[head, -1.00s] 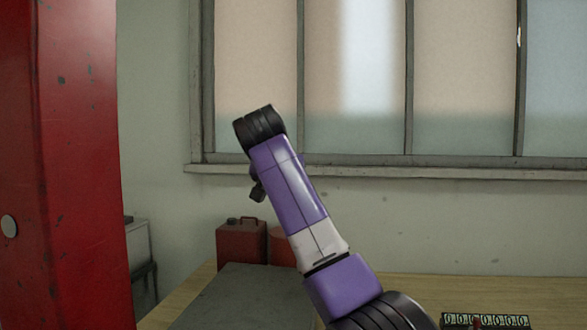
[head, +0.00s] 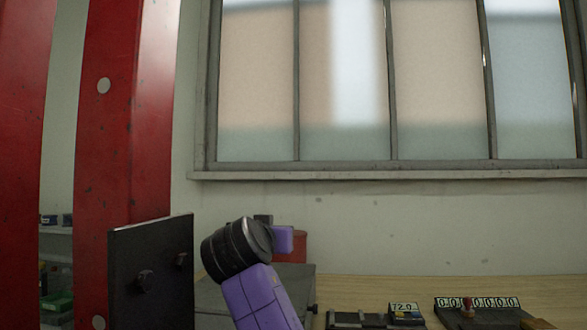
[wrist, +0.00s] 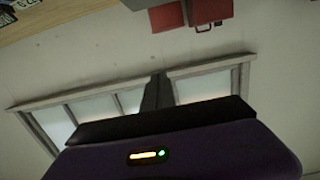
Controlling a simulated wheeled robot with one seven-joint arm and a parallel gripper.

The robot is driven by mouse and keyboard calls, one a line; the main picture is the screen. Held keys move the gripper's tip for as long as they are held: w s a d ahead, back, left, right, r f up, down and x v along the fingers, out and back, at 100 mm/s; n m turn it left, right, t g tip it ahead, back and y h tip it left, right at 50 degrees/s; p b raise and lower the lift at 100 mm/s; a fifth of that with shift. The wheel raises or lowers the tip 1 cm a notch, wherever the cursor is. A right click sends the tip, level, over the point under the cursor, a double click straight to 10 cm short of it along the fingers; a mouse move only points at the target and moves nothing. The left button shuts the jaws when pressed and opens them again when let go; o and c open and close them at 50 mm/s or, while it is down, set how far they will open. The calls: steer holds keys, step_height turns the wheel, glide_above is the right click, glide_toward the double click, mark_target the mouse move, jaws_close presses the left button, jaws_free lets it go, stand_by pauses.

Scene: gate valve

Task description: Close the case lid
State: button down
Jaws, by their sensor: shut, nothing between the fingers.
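A dark upright panel (head: 150,272) with two round knobs stands at the lower left of the head view; it looks like a raised lid, but its hinge is not visible. A grey flat-topped body (head: 296,284) lies just right of it on the wooden table, partly behind my arm. I cannot tell whether the two are joined as one case. My arm comes up from the bottom of the head view, right of the panel. My gripper (wrist: 158,80) shows in the wrist view as one dark upright shape, shut and empty, touching nothing visible.
Red posts (head: 130,130) stand at the left. A red can (head: 293,246) is behind the grey body; red containers also show in the wrist view (wrist: 207,12). Counter blocks (head: 478,303) sit at the lower right. The wooden table (head: 350,288) has clear strips behind them.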

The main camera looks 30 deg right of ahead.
steer(key=s+a+f+t+h+b, duration=0.1)
steer(key=f+t+h+b, duration=0.1)
steer(key=f+b, duration=0.7)
steer(key=s+a+f+t+h+b, duration=0.1)
steer(key=s+f+t+b, duration=0.1)
steer(key=f+b, duration=0.7)
steer(key=t+b, duration=0.1)
steer(key=b, duration=0.3)
steer(key=shift+s+a+h+b, duration=0.3)
steer(key=shift+a+h+b, duration=0.05)
steer(key=shift+h+b, duration=0.05)
steer(key=shift+f, duration=0.3)
step_height(320, 180, up, 21)
steer(key=p, duration=0.6)
steer(key=shift+p, duration=0.3)
steer(key=shift+s, duration=0.1)
